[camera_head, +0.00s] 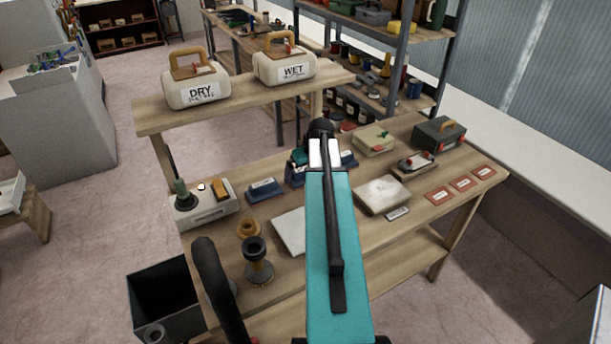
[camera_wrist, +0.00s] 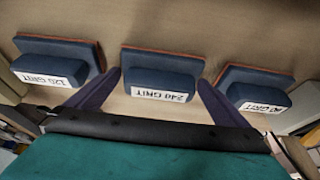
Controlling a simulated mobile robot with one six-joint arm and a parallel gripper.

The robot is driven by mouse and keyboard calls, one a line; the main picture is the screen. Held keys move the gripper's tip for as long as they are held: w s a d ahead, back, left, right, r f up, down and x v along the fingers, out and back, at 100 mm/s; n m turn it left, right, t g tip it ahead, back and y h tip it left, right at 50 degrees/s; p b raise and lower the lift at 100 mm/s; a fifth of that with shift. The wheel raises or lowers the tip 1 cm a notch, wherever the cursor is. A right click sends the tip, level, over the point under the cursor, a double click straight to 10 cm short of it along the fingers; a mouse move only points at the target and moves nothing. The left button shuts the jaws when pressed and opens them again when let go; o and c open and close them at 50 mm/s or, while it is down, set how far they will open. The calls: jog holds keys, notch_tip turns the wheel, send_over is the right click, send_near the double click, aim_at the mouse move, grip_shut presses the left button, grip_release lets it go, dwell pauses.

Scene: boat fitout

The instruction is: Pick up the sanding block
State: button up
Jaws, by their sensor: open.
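Three blue sanding blocks with orange-brown edges lie in a row on the wooden bench in the wrist view. The middle block (camera_wrist: 160,65) reads 240 GRIT, the left block (camera_wrist: 58,60) reads 120 GRIT, and the right block (camera_wrist: 258,84) has a partly unclear GRIT label. My gripper (camera_wrist: 160,80) is open, its dark fingers spread either side of the middle block, with nothing held. In the head view, one blue block (camera_head: 265,190) shows left of my wrist and another (camera_head: 348,160) to the right. My arm and wrist hide much of the middle block.
The bench (camera_head: 400,225) also carries a grey caddy (camera_head: 208,212), a white sheet (camera_head: 289,230), a pale pad (camera_head: 381,194) and a dark toolbox (camera_head: 438,135). DRY (camera_head: 196,80) and WET (camera_head: 284,62) cases stand on the raised shelf behind.

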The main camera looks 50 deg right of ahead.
jog(key=c, duration=0.8)
jog(key=shift+c, duration=0.2)
jog(key=shift+r, duration=0.15)
jog(key=shift+r+b, duration=0.9)
jog(key=shift+r, duration=0.75)
jog(key=s+a+b, duration=0.1)
jog(key=s, duration=0.3)
jog(key=s+a+b, duration=0.1)
jog(key=s, duration=0.3)
jog(key=s+a+r+b, duration=0.1)
jog(key=s+a+b, duration=0.1)
jog(key=s, duration=0.3)
jog(key=shift+d+b, duration=0.15)
jog(key=shift+b, duration=0.35)
jog(key=shift+f+b, duration=0.1)
jog(key=shift+b, duration=0.55)
jog(key=s+b, duration=0.1)
jog(key=b, duration=0.2)
